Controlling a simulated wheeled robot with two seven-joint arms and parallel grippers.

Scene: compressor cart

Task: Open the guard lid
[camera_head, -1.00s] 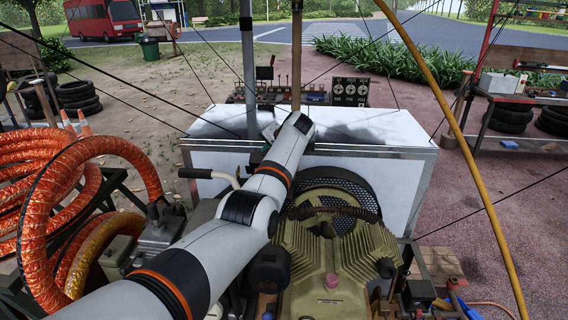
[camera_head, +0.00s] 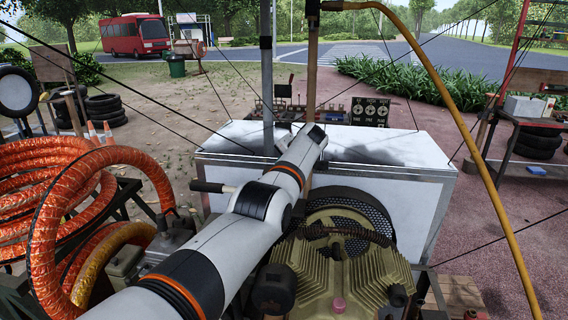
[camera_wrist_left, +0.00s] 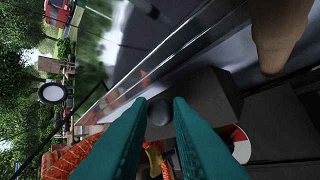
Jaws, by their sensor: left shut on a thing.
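A long white box (camera_head: 413,196) stands behind the compressor (camera_head: 345,270). Its flat white top (camera_head: 400,150) looks like the lid and lies level; I cannot tell for sure that it is the guard lid. In the left wrist view, the teal fingers of my left gripper (camera_wrist_left: 164,102) are closed around a small grey rounded knob (camera_wrist_left: 158,115) beside a dark block (camera_wrist_left: 205,100). A shiny metal edge (camera_wrist_left: 150,72) runs close by. My right gripper is not in view.
Orange ribbed hose coils (camera_head: 50,230) lie at the left. A yellow hose (camera_head: 470,150) arcs down at the right. A grey post (camera_head: 267,80) and a wooden post (camera_head: 312,70) rise by the box. A black-gripped lever (camera_head: 212,187) sticks out left of my arm.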

